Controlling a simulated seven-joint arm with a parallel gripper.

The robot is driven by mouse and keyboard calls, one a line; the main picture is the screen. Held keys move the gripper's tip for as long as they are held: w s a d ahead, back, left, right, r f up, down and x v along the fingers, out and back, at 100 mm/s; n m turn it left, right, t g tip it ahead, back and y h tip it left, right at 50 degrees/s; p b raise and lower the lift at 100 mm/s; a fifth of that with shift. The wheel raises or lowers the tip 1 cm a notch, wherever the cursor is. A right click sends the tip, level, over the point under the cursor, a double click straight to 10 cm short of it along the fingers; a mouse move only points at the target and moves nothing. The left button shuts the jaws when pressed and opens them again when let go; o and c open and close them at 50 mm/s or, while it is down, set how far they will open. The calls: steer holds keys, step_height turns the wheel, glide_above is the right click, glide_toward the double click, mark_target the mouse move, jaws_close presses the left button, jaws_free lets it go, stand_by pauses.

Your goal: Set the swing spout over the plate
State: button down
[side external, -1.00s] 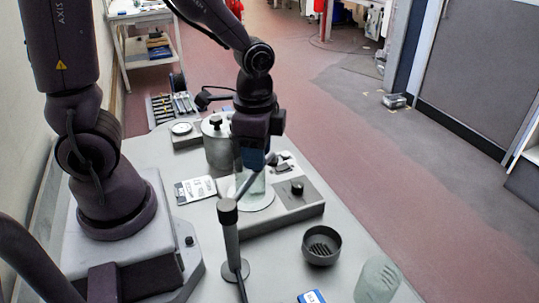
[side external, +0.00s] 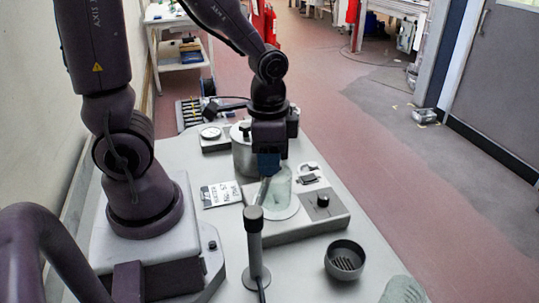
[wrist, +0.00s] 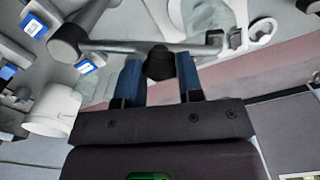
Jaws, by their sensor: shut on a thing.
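The swing spout has an upright grey post (side external: 255,247) with a dark cap, standing on the bench in front of the hotplate unit. Its thin arm (wrist: 120,46) runs from the pivot cap to an end at the right in the wrist view. My gripper (wrist: 160,72) is shut on a dark knob on that arm, between its blue fingers. In the side view my gripper (side external: 268,172) is above the left part of the pale round plate (side external: 284,212). A clear glass beaker (side external: 280,185) stands on the plate, just right of my gripper. The spout's outlet is hidden in the side view.
The unit's control knob (side external: 322,201) is right of the plate. A dark bowl with slots (side external: 345,260) and a greenish glass (side external: 403,291) stand near the bench's right edge. A metal pot (side external: 243,155) stands behind, and a printed card (side external: 221,194) lies left.

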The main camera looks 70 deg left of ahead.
steer(key=shift+s, duration=0.1)
steer(key=c, duration=0.8)
jaws_free()
steer(key=shift+o, duration=0.2)
step_height(320, 180, up, 13)
steer(key=s+n+t, duration=0.1)
steer(key=t, duration=0.1)
steer(key=d+r+n+t, duration=0.1)
steer(key=s+d+n+t, duration=0.1)
steer(key=t, duration=0.1)
steer(key=shift+s+r+t, duration=0.3)
